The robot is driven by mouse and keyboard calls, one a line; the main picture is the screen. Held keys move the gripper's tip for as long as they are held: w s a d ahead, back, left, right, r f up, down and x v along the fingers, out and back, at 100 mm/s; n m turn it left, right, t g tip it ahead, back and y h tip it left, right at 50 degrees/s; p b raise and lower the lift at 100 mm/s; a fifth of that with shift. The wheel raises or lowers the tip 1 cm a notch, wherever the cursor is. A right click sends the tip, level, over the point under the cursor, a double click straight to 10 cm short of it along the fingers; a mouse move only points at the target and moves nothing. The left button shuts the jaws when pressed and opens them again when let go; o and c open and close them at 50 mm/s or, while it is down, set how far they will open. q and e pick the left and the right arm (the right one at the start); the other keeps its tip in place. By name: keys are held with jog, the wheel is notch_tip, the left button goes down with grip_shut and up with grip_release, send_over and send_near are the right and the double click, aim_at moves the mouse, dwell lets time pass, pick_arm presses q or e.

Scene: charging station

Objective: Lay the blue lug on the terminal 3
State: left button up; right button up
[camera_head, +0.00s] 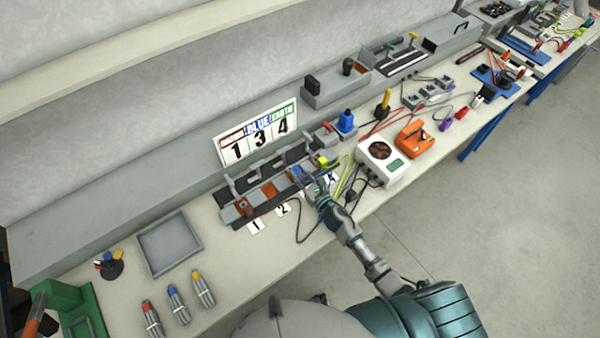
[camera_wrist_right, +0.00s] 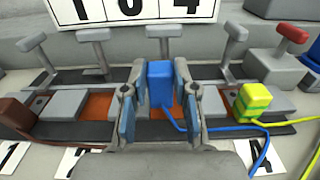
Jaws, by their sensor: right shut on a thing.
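The blue lug (camera_wrist_right: 160,84) is between the fingers of my right gripper (camera_wrist_right: 160,105), which is shut on it. It also shows in the head view (camera_head: 297,172), at the terminal block (camera_head: 230,213). In the right wrist view the lug stands upright in front of the third raised lever (camera_wrist_right: 160,32) from the left, at the third terminal position. I cannot tell whether it touches the terminal. Its blue cable (camera_wrist_right: 218,128) runs off to the right. The terminal surface beneath it and card 3 are hidden. My left gripper is not in view.
A brown lug (camera_wrist_right: 17,114) sits at the left end of the block, a yellow-green lug (camera_wrist_right: 253,100) at the fourth position. Raised levers stand behind. A white meter (camera_head: 383,162) stands to the right; a grey tray (camera_head: 168,243) lies left.

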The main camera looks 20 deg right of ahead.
jog(key=shift+d, duration=0.55)
jog(key=shift+d+f, duration=0.1)
jog(key=shift+d, duration=0.05)
jog(key=shift+a, duration=0.85)
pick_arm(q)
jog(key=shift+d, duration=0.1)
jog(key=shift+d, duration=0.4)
pick_arm(e)
jog(key=shift+d, duration=0.6)
